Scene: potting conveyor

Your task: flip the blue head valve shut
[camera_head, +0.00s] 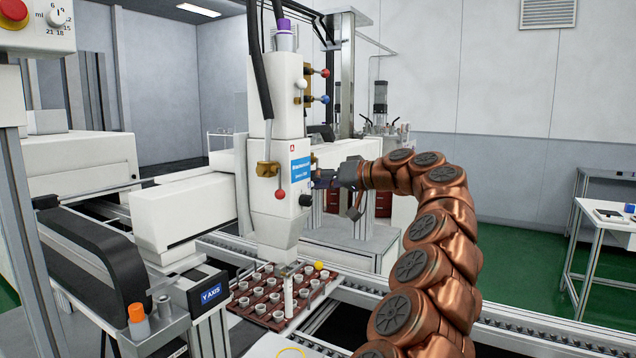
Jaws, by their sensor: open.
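The blue head valve (324,99) is a small lever with a blue ball end on a brass fitting. It sticks out to the right from the upper part of the white dispensing head (290,125). A similar valve with a red ball end (325,73) sits just above it. My gripper (318,180) is open, beside the head's right side near the blue label, well below the blue valve in the picture. It appears empty. Its fingertips are small and dark here, and I cannot tell whether they touch the head.
My copper arm fills the lower right. Below the head, a brown tray (262,322) holds several small white cups. A red-ended lever (280,194) and black knob (305,200) are on the lower head. A grey post (347,75) stands behind the valves.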

